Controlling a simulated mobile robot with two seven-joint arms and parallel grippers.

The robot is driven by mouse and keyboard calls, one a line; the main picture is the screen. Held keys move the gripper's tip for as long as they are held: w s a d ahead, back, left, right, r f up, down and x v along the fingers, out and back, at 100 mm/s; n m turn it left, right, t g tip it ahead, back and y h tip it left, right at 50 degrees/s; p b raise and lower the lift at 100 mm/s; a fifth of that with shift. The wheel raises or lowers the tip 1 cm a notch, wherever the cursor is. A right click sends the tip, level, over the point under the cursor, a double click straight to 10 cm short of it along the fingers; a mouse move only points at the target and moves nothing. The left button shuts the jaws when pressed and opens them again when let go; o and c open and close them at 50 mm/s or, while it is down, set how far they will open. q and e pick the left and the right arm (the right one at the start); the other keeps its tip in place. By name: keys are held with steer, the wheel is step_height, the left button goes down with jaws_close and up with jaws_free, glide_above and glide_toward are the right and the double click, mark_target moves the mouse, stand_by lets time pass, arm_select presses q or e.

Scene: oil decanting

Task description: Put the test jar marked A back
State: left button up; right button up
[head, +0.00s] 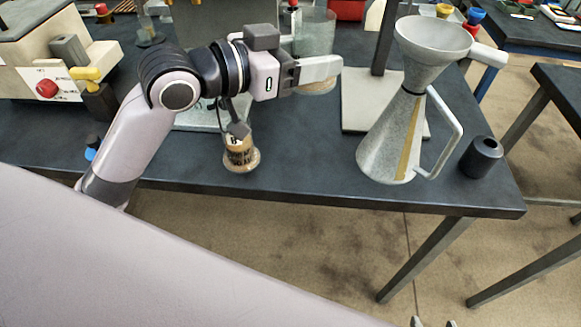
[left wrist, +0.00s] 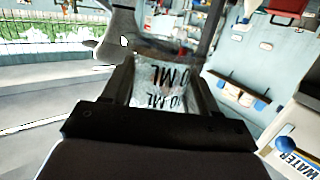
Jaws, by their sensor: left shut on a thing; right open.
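My left gripper (head: 318,72) is shut on a clear test jar (head: 316,88). In the head view the fingers hide most of this jar, and only its brownish lower part shows below them. In the left wrist view the held jar (left wrist: 165,85) sits between the fingers, with black upside-down "ML" markings. Its letter is not visible. A second jar, marked B (head: 240,153), stands upright on the dark table, below the left wrist. Two small tips of my right gripper (head: 433,322) show at the bottom edge of the head view, apart and empty.
A grey metal jug with a funnel (head: 390,130) stands right of the held jar. A black cup (head: 481,157) is near the table's right corner. A large clear vessel (head: 318,35) stands behind the gripper. The table (head: 310,165) is bare between jar B and the jug.

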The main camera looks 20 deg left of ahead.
mark_target(302, 167)
arm_select(q)
steer(key=shift+s, duration=0.1)
steer(key=shift+s+a+f, duration=0.1)
steer(key=shift+f, duration=0.2)
step_height(302, 167, down, 15)
steer(key=shift+f+b, duration=0.1)
steer(key=shift+b, duration=0.85)
steer(key=shift+f+b, duration=0.35)
steer(key=shift+f, duration=1.75)
steer(key=shift+f, duration=0.1)
steer(key=shift+f, duration=0.15)
steer(key=o, duration=0.9)
